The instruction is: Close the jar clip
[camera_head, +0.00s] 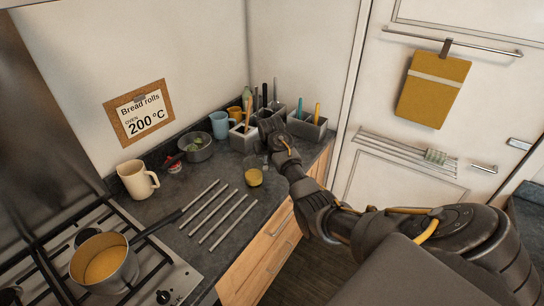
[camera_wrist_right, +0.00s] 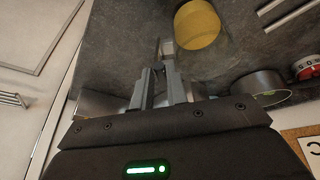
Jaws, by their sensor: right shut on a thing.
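A small glass jar with yellow contents (camera_head: 253,176) stands on the dark counter near its front edge; the yellow (camera_wrist_right: 197,25) also shows at the top of the right wrist view. My right gripper (camera_head: 264,153) is just behind the jar in the head view. In the right wrist view, its fingers (camera_wrist_right: 160,72) are close together on a thin grey piece beside the jar. The piece is too small and dark to tell whether it is the clip or the lid's edge. My left gripper is in neither view.
Metal bars (camera_head: 219,215) lie on the counter left of the jar. A pot (camera_head: 197,147), a cream mug (camera_head: 138,180) and utensil boxes (camera_head: 305,125) stand around it. A saucepan (camera_head: 104,262) sits on the hob. The counter edge drops off at right.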

